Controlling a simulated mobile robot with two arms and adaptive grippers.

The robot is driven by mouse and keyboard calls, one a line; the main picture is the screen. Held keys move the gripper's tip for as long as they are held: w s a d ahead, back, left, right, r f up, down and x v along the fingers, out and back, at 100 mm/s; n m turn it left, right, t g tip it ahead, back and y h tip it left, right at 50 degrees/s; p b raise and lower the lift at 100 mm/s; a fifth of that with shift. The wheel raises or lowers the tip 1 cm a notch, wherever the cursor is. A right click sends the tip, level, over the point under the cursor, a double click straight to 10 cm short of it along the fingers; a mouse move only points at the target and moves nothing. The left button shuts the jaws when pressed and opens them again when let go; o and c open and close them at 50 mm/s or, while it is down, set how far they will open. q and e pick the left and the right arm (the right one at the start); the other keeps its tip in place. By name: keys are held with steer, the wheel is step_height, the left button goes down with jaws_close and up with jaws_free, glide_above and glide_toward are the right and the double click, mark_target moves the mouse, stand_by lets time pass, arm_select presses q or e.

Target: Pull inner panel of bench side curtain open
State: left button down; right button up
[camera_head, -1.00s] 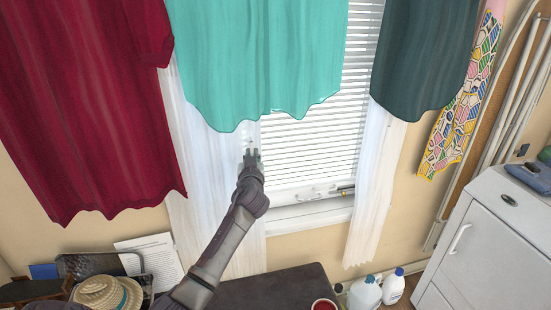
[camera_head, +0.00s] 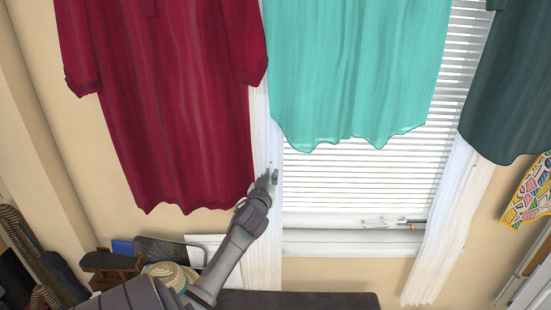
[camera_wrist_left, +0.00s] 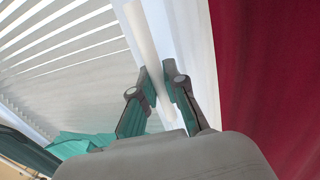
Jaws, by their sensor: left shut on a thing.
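The bench side curtain (camera_head: 264,245) is a white sheer panel hanging at the left side of the window, now a narrow strip partly behind the hanging clothes. My left gripper (camera_head: 272,178) is at the inner edge of this panel, below the hem of the turquoise garment. Another white panel (camera_head: 448,225) hangs at the window's right side. My right gripper is not in view.
A red garment (camera_head: 170,100), a turquoise garment (camera_head: 355,70) and a dark green garment (camera_head: 512,90) hang in front of the window wall. White blinds (camera_head: 350,180) cover the window. A dark bench (camera_head: 310,299) and a straw hat (camera_head: 170,275) are below.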

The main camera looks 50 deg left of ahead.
arm_select(q)
steer(key=shift+f, duration=0.1)
steer(key=c, duration=1.2)
jaws_free()
steer(key=v, duration=1.2)
steer(key=shift+d, duration=0.1)
steer(key=w+d+f+m+g+h, duration=0.1)
steer(key=d+f+h, duration=0.15)
steer(key=f, duration=0.85)
steer(key=w+d+f+m+g+h, duration=0.1)
steer(key=d+f+g+h, duration=0.15)
steer(key=f, duration=0.85)
steer(key=s+d+f+m+g+h, duration=0.1)
steer(key=s+d+f, duration=0.2)
steer(key=d+f, duration=0.35)
steer(key=s+d+f+m+g+h, duration=0.1)
steer(key=s+d+f+m, duration=0.15)
steer(key=f, duration=0.75)
steer(key=s+d+f+m+g+h, duration=0.2)
steer(key=s+d+f+g+h, duration=0.15)
steer(key=s+d+f, duration=1)
steer(key=s+d+f+m+g, duration=0.1)
steer(key=s+f, duration=0.3)
steer(key=s, duration=0.5)
steer(key=s+d+f+m+g, duration=0.1)
steer(key=s+d+f+g, duration=0.2)
steer(key=s, duration=0.5)
steer(key=shift+s+f+m, duration=0.35)
steer(key=shift+f, duration=0.35)
